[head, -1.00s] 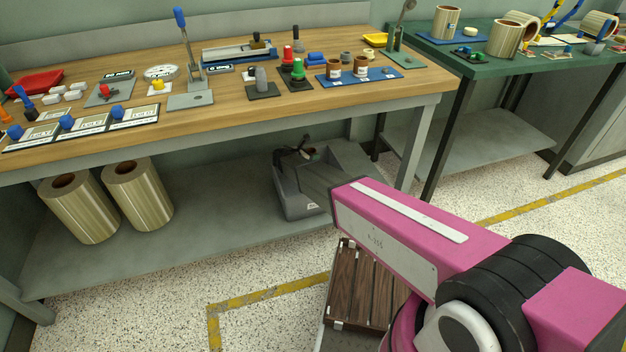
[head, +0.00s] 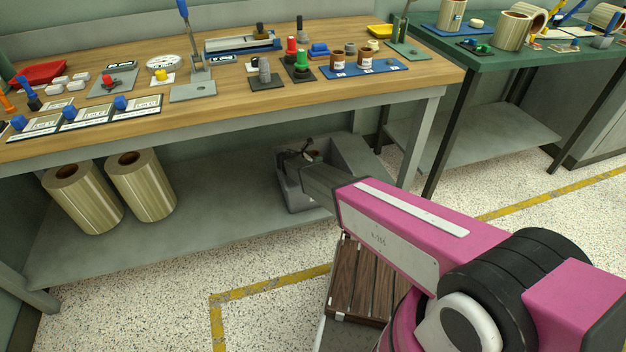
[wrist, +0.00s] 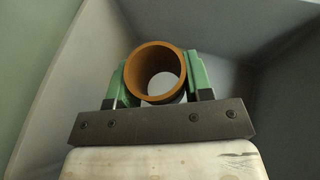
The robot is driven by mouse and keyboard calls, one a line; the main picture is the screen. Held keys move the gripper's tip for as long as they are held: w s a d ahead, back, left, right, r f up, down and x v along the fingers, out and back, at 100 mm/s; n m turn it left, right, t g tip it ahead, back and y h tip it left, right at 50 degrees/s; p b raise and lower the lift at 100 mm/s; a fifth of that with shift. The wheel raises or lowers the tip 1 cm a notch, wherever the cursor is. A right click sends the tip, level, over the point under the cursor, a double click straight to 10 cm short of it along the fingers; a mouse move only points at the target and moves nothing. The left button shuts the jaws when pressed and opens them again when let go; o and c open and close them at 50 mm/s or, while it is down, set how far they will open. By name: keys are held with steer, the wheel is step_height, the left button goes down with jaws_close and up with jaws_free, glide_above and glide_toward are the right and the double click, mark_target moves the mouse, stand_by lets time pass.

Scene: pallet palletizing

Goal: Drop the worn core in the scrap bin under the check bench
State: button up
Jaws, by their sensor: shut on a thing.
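The worn core (wrist: 136,82) is a brown-orange tube, seen end-on in the wrist view. My gripper (wrist: 160,78) is shut on it, with a green finger on each side. Grey bin walls (wrist: 225,28) surround the core and fingers in the wrist view. In the head view the grey scrap bin (head: 293,195) stands on the lower shelf under the wooden check bench, and my arm reaches into its opening. The core cannot be made out clearly there. I cannot tell how far it is above the bin floor.
The wooden bench top (head: 130,105) passes above the bin, with its right leg (head: 420,140) close to my arm. Two large ribbed rolls (head: 83,200) stand on the lower shelf (head: 220,220) at left. The shelf between rolls and bin is clear.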

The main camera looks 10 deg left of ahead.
steer(key=o, duration=1)
steer(key=shift+c, duration=0.2)
steer(key=v, duration=1)
steer(key=shift+s+a+r, duration=0.2)
steer(key=shift+s, duration=0.1)
